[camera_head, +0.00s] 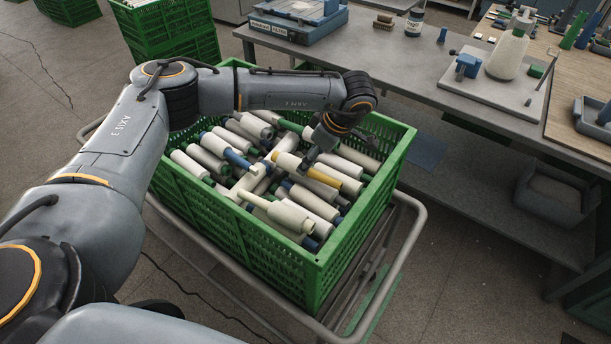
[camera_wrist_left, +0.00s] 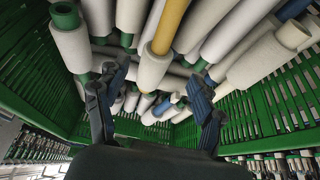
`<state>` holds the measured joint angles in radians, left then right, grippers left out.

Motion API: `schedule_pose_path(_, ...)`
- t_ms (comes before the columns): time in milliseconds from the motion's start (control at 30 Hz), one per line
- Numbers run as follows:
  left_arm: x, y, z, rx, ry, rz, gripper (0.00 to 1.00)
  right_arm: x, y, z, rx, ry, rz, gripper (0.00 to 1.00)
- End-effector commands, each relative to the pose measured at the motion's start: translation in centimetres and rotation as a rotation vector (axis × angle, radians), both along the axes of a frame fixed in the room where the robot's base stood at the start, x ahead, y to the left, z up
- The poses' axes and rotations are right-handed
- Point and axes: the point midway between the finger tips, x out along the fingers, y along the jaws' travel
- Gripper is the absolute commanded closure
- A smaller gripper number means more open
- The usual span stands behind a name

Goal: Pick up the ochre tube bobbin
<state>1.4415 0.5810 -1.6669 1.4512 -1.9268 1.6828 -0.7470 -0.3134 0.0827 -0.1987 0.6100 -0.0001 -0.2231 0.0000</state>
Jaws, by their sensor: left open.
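My left gripper (camera_head: 308,160) reaches down into the crate and is over the bobbin pile at the ochre bobbin. In the left wrist view my left gripper (camera_wrist_left: 157,76) is open, with one finger on each side of the ochre bobbin's white end. Whether the fingers touch it cannot be told. My right gripper is not in view.
The green crate (camera_head: 226,240) stands on a metal trolley (camera_head: 400,245) and is packed with white, blue and green bobbins close around the ochre one. A grey workbench (camera_head: 415,75) with tools is to the right. Stacked green crates (camera_head: 172,30) stand at the back left.

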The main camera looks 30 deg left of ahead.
Motion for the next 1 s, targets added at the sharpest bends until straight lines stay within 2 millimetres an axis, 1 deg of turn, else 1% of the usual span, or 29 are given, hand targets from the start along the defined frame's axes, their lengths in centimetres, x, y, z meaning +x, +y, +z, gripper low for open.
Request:
schedule_pose_path(133, 0.1, 0.3, -1.0, 0.0, 0.0, 0.0, 0.31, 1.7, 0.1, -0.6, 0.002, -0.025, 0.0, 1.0)
schedule_pose_path(200, 0.3, 0.5, -1.9, 0.0, 0.0, -0.001, 0.31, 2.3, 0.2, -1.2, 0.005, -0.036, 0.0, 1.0)
schedule_pose_path(400, 0.6, 1.6, -4.7, 0.0, 0.0, 0.001, 0.31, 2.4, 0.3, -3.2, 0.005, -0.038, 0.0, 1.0)
schedule_pose_path(500, 0.7, 1.9, -5.1, -0.001, -0.001, 0.001, 0.31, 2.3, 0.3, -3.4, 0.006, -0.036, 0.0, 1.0)
schedule_pose_path(700, 0.7, 1.9, -4.9, -0.001, -0.001, 0.0, 0.31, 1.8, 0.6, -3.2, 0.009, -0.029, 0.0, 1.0)
schedule_pose_path(767, 0.7, 1.9, -4.9, -0.001, -0.001, 0.0, 0.44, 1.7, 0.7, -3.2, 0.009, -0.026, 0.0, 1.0)
schedule_pose_path(800, 0.7, 1.9, -4.9, -0.001, -0.001, 0.0, 0.52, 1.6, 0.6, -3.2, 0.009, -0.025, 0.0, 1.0)
schedule_pose_path(867, 0.7, 1.9, -4.9, -0.001, -0.001, 0.0, 0.64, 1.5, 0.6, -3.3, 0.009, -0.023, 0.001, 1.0)
schedule_pose_path(900, 0.7, 1.9, -4.9, -0.001, -0.001, 0.0, 0.72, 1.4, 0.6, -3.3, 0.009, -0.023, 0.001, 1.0)
schedule_pose_path(1000, 0.7, 1.9, -4.9, -0.001, -0.001, 0.0, 0.92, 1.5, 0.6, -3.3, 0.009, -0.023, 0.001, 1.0)
